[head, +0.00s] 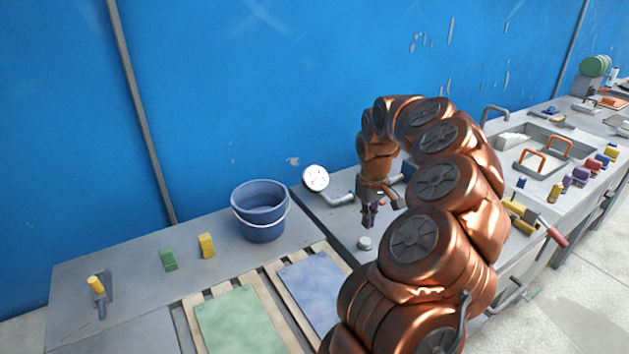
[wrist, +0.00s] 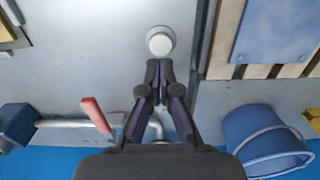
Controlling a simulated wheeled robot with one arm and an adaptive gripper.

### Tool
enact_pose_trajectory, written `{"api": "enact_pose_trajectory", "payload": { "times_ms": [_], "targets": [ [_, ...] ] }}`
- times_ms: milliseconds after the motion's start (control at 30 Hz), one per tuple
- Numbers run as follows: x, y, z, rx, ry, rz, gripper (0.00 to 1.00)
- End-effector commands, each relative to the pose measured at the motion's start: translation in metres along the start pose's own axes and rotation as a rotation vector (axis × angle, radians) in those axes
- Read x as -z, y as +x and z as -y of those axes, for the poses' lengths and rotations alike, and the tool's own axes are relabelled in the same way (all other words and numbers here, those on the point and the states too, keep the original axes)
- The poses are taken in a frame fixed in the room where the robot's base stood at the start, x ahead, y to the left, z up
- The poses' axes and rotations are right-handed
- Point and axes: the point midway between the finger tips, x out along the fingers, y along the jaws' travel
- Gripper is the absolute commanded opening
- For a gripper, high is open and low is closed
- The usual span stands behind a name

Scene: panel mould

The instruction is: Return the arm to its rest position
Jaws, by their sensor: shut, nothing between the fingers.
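My arm (head: 440,190) is copper-coloured and stands bent over the bench, its wrist end pointing down. My gripper (head: 370,222) is shut and empty above the grey bench. It also shows in the wrist view (wrist: 159,70), fingertips together. A small round grey knob (head: 364,243) lies just below the fingertips in the head view. In the wrist view the knob (wrist: 160,41) is just beyond the fingertips, and I cannot tell the exact gap.
A blue bucket (head: 261,212) and a white gauge (head: 316,179) on a pipe stand left of my gripper. Green (head: 238,322) and blue (head: 313,289) panels lie in wooden frames at the front. A blue wall (head: 250,90) rises behind the bench. Coloured blocks and orange handles are at right.

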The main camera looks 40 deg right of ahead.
Motion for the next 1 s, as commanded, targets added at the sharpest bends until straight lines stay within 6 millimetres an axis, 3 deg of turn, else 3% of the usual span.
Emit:
{"api": "enact_pose_trajectory", "payload": {
  "times_ms": [167,767,867,1000],
  "targets": [
    [0.000,-0.013,0.001,0.002,-0.001,0.001,0.00],
    [0.002,-0.016,0.006,0.003,-0.010,-0.003,0.00],
    [0.007,-0.027,0.029,0.009,-0.047,-0.016,0.00],
    [0.010,-0.057,0.093,0.021,-0.138,-0.042,0.00]
  ]
}}
